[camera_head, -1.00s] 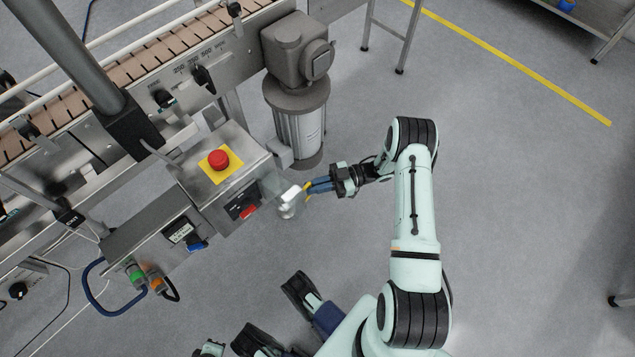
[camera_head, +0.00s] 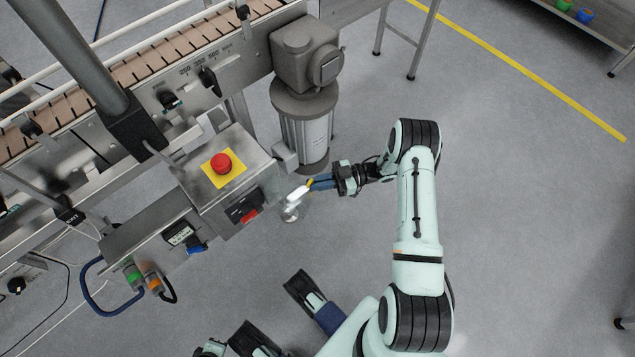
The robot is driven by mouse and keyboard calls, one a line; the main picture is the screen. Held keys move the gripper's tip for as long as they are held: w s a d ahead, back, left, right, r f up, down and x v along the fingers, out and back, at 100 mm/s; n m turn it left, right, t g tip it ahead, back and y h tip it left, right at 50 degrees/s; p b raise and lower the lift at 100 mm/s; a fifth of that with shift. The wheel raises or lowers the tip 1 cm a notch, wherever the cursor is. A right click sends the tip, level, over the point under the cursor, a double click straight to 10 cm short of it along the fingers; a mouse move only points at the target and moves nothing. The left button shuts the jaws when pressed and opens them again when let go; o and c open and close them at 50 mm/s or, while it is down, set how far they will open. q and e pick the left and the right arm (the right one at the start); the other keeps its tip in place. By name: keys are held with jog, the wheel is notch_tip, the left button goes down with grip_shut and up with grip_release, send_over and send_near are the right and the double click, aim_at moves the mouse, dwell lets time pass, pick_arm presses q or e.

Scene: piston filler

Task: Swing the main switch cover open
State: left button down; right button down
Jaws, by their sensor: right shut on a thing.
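The main switch (camera_head: 248,215), with a red handle, sits on the front face of the steel control box (camera_head: 205,180). Its clear cover (camera_head: 290,214) stands out from that face at the box's right front edge, swung away from the switch, and a white part shows at its upper edge. The red handle is uncovered from this view. My right gripper (camera_head: 311,185), with blue fingers and yellowish tips, reaches in from the right and is shut on the cover at its edge. The exact grip is too small to make out.
A red emergency button (camera_head: 221,163) on a yellow plate tops the box. A grey motor (camera_head: 304,95) stands just behind the gripper. A conveyor (camera_head: 150,60) runs along the upper left. A blue cable (camera_head: 88,295) hangs at lower left.

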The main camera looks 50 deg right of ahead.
jog(key=c, duration=1.2)
grip_release()
pick_arm(q)
jog(key=shift+w+r, duration=0.35)
jog(key=shift+w, duration=0.05)
pick_arm(e)
jog(key=v, duration=1.3)
jog(key=shift+s+d, duration=0.1)
jog(key=shift+s, duration=0.05)
